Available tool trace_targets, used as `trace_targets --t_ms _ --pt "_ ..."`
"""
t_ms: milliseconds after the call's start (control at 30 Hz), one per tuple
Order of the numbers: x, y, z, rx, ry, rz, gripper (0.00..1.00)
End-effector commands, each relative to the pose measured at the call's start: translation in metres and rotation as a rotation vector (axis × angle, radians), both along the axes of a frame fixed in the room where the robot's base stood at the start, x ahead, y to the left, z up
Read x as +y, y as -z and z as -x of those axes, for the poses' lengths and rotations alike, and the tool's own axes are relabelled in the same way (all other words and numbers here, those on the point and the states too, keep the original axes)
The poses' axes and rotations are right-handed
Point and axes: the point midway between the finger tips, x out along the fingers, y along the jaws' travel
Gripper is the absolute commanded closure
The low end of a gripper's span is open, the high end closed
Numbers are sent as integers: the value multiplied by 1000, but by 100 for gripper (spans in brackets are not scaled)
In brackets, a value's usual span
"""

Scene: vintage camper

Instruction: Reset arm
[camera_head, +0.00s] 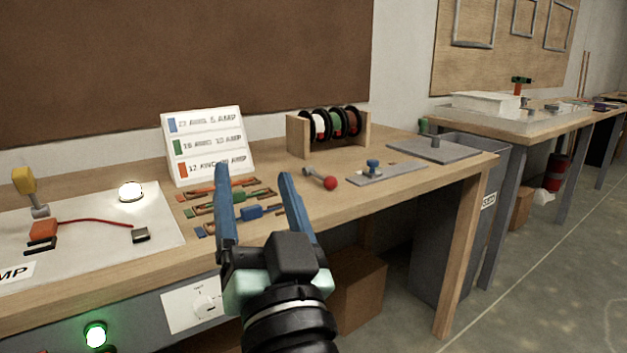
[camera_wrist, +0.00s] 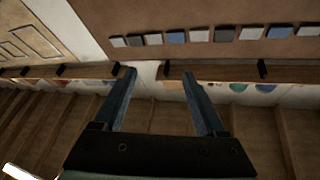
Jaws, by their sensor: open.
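My gripper (camera_head: 256,184) is in the middle of the head view, in front of and above the front edge of the wooden workbench (camera_head: 455,172). Its two blue fingers are spread wide and point up and away, with nothing between them. In the wrist view my gripper (camera_wrist: 160,78) is also open and empty. That view looks toward a brown board (camera_wrist: 200,14) with a row of small coloured squares and wooden shelving below it.
On the bench are a wire chart (camera_head: 207,145), a spool rack (camera_head: 329,131), coloured wire pieces (camera_head: 222,203), a red-knobbed lever (camera_head: 329,183) and a white panel (camera_head: 90,240) with a lit lamp. A cardboard box (camera_head: 357,287) sits underneath.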

Motion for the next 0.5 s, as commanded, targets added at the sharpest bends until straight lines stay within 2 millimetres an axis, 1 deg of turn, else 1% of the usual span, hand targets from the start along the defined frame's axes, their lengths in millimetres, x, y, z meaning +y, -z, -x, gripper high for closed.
trace_targets --t_ms 33,67,100,167,200,267,300,500 --pt "-10 -39 17 -100 83 55 27" --pt "-16 -58 27 -153 137 86 27" --pt "-25 -83 42 -222 210 121 27" --pt "-38 -119 69 -322 325 166 27" --pt "-47 -140 89 -386 403 189 27" --pt "-61 -169 122 -478 522 214 27" --pt "-59 -193 112 -449 503 215 27" --pt "-58 -255 109 -441 496 215 27"
